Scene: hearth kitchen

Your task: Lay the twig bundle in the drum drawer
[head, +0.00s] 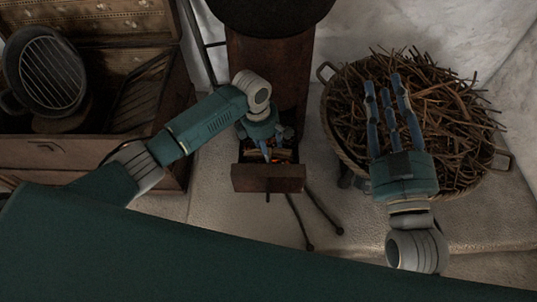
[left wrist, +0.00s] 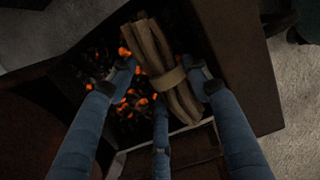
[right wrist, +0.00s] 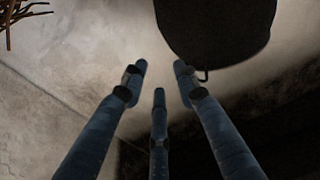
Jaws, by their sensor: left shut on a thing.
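The drum drawer (head: 268,180) is pulled open below the dark drum (head: 270,12), with glowing embers inside. The twig bundle (left wrist: 165,75), pale sticks with a band around them, is at the drawer over the embers. My left gripper (head: 268,150) reaches down into the drawer opening. In the left wrist view its fingers (left wrist: 163,72) are shut on the bundle, one on either side. I cannot tell whether the bundle rests on the embers. My right gripper (head: 388,88) is open and empty, above the basket in the head view.
A round basket (head: 332,125) heaped with loose twigs stands right of the drawer. An open wooden chest (head: 60,155) with a ridged pan (head: 50,72) stands at the left. Dark rods (head: 318,207) lie in front of the drawer. Pale floor is bare between chest and drawer.

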